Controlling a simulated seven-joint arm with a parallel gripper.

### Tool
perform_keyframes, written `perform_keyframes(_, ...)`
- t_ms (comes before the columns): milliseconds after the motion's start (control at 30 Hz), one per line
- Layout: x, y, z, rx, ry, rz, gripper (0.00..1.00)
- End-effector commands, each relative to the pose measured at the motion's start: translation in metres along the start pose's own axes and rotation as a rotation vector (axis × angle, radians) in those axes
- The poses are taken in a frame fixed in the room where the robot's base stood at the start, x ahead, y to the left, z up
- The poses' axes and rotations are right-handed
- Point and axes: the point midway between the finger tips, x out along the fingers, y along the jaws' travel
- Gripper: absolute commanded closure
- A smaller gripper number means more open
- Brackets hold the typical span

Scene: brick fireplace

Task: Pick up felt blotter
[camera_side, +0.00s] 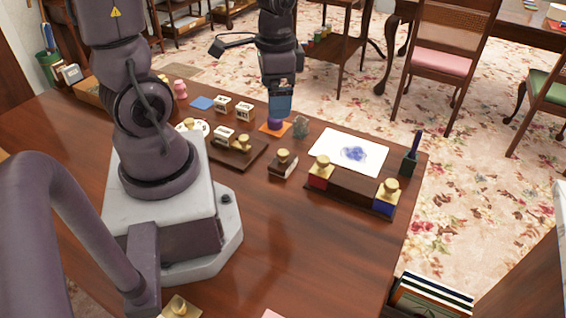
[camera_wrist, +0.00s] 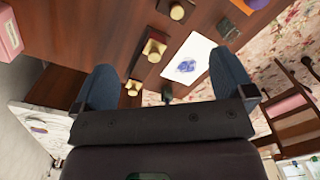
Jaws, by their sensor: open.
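The thing most like a felt blotter is a small dark wooden block with a brass knob (camera_side: 283,163), standing alone on the table left of the white sheet; I cannot tell for sure that it is the blotter. Its knob also shows at the top of the wrist view (camera_wrist: 177,12). My gripper (camera_side: 279,112) is above the far part of the table, behind the block, over an orange square (camera_side: 268,131) with a purple rounded thing (camera_side: 275,124). In the wrist view its two blue fingers (camera_wrist: 165,85) are wide apart, with nothing held between them.
A white sheet with a blue blot (camera_side: 350,153) lies right of the block. A dark rack (camera_side: 345,192) holds brass-knobbed stamps nearer the camera. A pen holder (camera_side: 409,162) stands at the right edge. A grey-green lump (camera_side: 300,127) sits by the orange square. Front table is mostly clear.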

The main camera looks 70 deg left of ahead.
Motion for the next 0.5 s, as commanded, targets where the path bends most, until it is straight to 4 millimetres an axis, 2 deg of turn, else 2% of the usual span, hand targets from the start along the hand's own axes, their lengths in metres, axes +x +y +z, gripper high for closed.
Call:
perform_keyframes(33,0.022,-0.008,0.003,0.078,-0.040,0.031,0.00)
perform_keyframes(100,0.047,-0.016,0.005,0.237,-0.059,0.066,0.00)
perform_keyframes(200,0.072,-0.023,0.002,0.483,-0.046,0.088,0.00)
perform_keyframes(333,0.077,-0.028,-0.009,0.752,0.004,0.049,0.00)
perform_keyframes(500,0.077,-0.031,-0.015,0.916,0.028,0.017,0.00)
